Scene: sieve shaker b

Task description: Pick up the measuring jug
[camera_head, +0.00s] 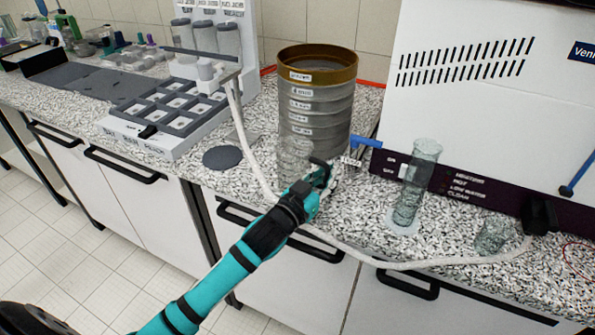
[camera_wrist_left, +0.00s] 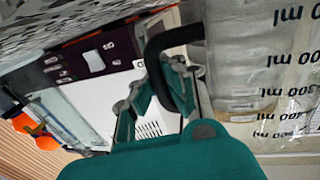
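The measuring jug (camera_wrist_left: 240,65) is clear, with black ml marks and a black handle, and fills the right of the left wrist view. The marks read upside down there. In the head view the jug (camera_head: 294,155) is faint and see-through, upright on the counter, overlapping the lower front of the sieve stack. My left gripper (camera_head: 320,178) is at its right side. In the left wrist view, the fingers of my left gripper (camera_wrist_left: 158,88) lie close on both sides of the handle (camera_wrist_left: 153,50) and look shut on it. My right gripper is not in view.
The brass-rimmed sieve stack (camera_head: 318,90) stands right behind the jug. A clear cylinder (camera_head: 412,185) and a small beaker (camera_head: 492,237) stand to the right, before the white machine (camera_head: 480,110). A pale hose (camera_head: 400,265) runs along the counter. A grey tray (camera_head: 168,108) is left.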

